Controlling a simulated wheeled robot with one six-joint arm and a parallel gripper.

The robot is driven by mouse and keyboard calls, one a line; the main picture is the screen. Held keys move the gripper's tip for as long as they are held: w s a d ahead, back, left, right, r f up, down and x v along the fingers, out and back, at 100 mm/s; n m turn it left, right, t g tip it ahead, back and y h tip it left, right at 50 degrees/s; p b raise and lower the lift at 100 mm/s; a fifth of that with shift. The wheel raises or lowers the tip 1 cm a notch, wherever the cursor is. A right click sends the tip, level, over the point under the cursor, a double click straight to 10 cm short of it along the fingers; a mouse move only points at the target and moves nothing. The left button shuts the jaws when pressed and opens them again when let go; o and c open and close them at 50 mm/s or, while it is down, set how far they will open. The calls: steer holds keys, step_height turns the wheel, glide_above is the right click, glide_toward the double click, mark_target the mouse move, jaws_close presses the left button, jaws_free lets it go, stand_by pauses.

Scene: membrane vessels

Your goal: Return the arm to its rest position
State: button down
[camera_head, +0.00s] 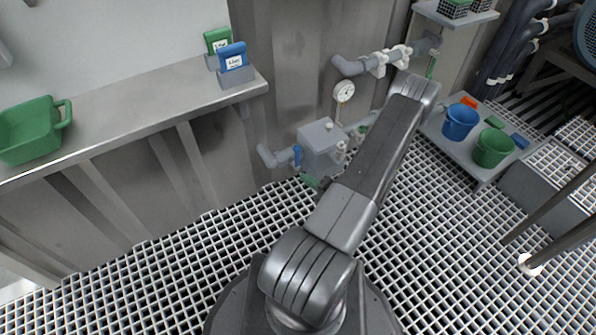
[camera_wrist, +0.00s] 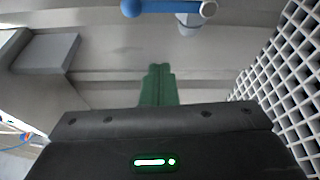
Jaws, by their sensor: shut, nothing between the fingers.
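My arm rises from my base and bends at the elbow in the head view, with its forearm mostly hidden behind the upper link. My gripper (camera_wrist: 157,85) shows in the wrist view as two green fingers pressed together, with nothing between them. In the head view, its green tips (camera_head: 310,181) show low beside a grey box with fittings (camera_head: 322,146). A blue valve handle (camera_head: 297,155) is just above the tips there. The blue handle (camera_wrist: 160,7) also shows at the top of the wrist view, apart from the fingers.
A steel bench (camera_head: 150,95) at left holds a green tub (camera_head: 32,132) and green and blue labelled holders (camera_head: 233,57). A pipe with a gauge (camera_head: 344,91) runs behind my arm. At right, a low platform (camera_head: 455,150) carries blue and green buckets (camera_head: 460,122). Grating floor (camera_head: 150,285) is open at front left.

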steer(key=shift+s+d, duration=0.4)
steer(key=shift+d, duration=0.1)
steer(key=shift+a, duration=0.1)
